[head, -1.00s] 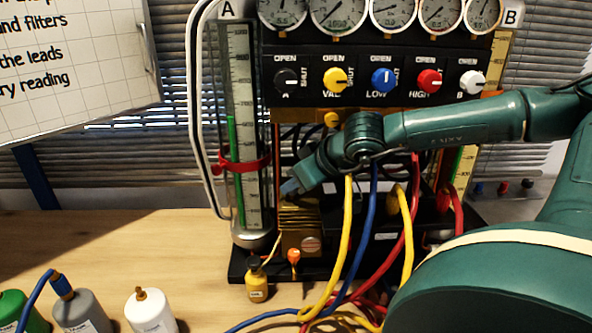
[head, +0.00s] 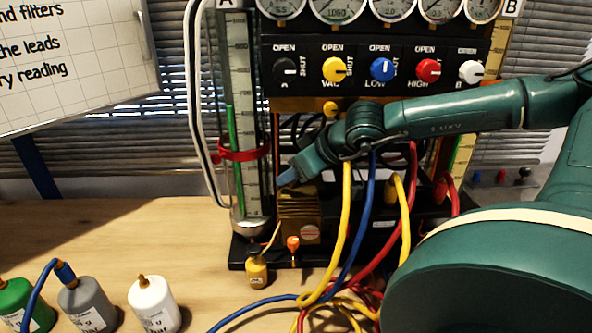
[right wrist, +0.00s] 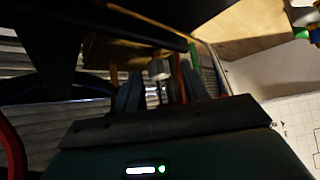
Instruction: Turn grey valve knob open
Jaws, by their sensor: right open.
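My right gripper (head: 288,178) is open, above and slightly left of the brass block, near the glass column's lower part. Its fingers (right wrist: 160,95) also show in the right wrist view, with nothing clearly held. My left gripper is out of view.
Black, yellow, blue, red and white knobs line the panel (head: 310,92) above. Yellow, blue and red hoses (head: 347,230) hang just right of the block. Green, grey and white bottles (head: 153,305) stand front left.

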